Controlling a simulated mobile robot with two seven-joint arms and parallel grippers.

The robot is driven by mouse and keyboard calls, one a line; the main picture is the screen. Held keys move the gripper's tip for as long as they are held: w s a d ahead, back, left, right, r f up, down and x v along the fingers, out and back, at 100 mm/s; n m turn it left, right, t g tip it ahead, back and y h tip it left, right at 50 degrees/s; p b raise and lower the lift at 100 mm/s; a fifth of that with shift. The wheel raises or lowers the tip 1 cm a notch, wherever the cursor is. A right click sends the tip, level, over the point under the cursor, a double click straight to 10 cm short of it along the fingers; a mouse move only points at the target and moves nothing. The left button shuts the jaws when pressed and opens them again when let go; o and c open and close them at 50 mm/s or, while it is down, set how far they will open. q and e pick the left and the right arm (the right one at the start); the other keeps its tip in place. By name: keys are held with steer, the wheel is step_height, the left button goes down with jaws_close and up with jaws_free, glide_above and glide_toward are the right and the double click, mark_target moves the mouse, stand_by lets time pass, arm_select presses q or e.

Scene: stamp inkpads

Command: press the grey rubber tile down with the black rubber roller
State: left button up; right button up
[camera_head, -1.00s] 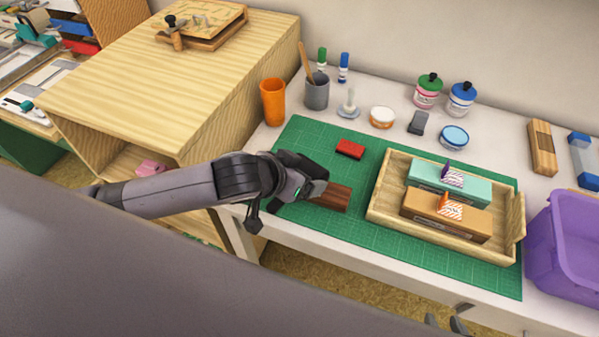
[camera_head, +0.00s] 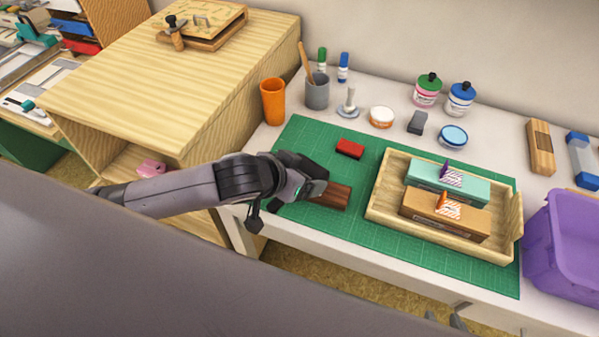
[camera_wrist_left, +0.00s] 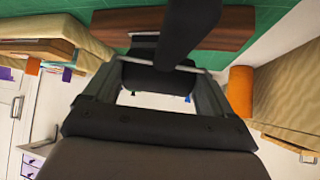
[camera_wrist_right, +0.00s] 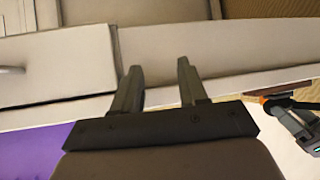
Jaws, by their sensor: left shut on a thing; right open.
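My left gripper (camera_head: 312,186) is low over the green mat, at the left end of a brown wooden block (camera_head: 336,196). It is shut on the black rubber roller (camera_wrist_left: 160,77), which shows between its fingers in the left wrist view, with a thin metal bar and a dark handle. The brown block (camera_wrist_left: 235,28) lies just beyond the roller there. I cannot make out the grey rubber tile on the block; the gripper and roller cover part of it. Whether the roller touches the block is unclear. My right gripper (camera_wrist_right: 157,85) is open and empty, beyond the table's front edge.
The green cutting mat (camera_head: 300,133) holds a red block (camera_head: 349,148) and a wooden tray (camera_head: 380,215) with two boxes. An orange cup (camera_head: 272,102), a grey cup (camera_head: 317,92) and jars stand behind. A purple bin (camera_head: 565,250) is at right.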

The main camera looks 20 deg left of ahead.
arm_select(q)
steer(key=shift+s+f, duration=0.2)
steer(key=shift+f, duration=0.2)
step_height(320, 180, up, 3)
steer(key=p, duration=0.3)
steer(key=shift+w+f, duration=0.1)
step_height(320, 180, up, 5)
steer(key=shift+w+f+p, duration=0.1)
steer(key=shift+f+p, duration=0.05)
steer(key=shift+p, duration=0.5)
stand_by(0.4)
